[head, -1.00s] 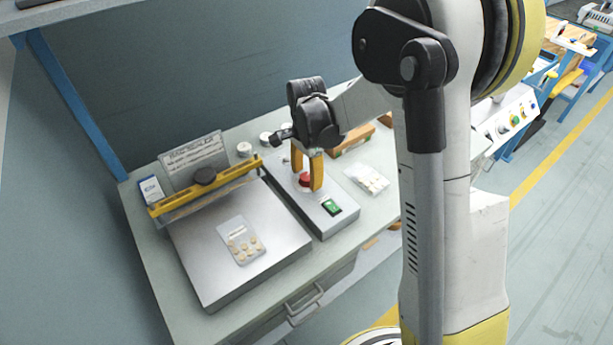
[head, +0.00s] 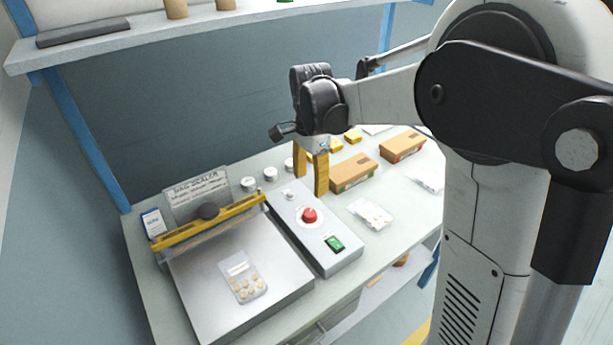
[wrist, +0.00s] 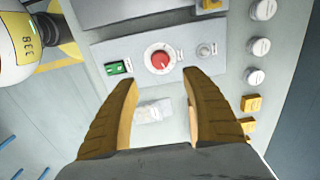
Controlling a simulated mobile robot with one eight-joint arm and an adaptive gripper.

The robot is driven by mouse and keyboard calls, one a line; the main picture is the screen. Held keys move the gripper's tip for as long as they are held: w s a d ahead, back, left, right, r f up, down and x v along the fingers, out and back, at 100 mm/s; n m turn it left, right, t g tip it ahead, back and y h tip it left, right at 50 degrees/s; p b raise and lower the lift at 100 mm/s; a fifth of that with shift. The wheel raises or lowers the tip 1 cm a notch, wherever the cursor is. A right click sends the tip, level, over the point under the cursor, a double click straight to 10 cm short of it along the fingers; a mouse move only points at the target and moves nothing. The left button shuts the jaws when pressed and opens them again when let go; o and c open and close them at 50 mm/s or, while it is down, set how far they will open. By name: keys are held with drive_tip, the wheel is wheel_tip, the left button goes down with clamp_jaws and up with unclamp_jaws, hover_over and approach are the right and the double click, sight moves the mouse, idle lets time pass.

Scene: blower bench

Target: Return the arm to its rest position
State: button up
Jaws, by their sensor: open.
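My gripper (head: 311,172) is open and empty, its two yellow fingers pointing down above the back part of the grey control box (head: 327,252). In the wrist view the fingers (wrist: 162,78) stand apart, with the red knob (wrist: 160,60) showing just beyond them. The knob (head: 309,215) sits on top of the box, in front of the fingers and clear of them. A green switch (head: 334,243) is at the box's near end. My arm reaches in from the right and hides part of the bench.
The bag sealer's plate (head: 205,290) carries a bag of round pieces (head: 243,279), with a yellow bar (head: 215,222) behind. Cardboard boxes (head: 354,172), another bag (head: 371,214) and white round items (head: 270,174) stand near. A shelf (head: 200,32) hangs above the back.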

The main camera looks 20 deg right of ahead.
drive_tip(key=s+r+n+t, duration=0.2)
drive_tip(key=s+n+t, duration=0.1)
drive_tip(key=s+n, duration=0.4)
drive_tip(key=s+r+n+t, duration=0.3)
drive_tip(key=s+n, duration=0.4)
drive_tip(key=s, duration=0.6)
drive_tip(key=shift+r+t, duration=0.25)
drive_tip(key=shift+t, duration=0.35)
idle(0.6)
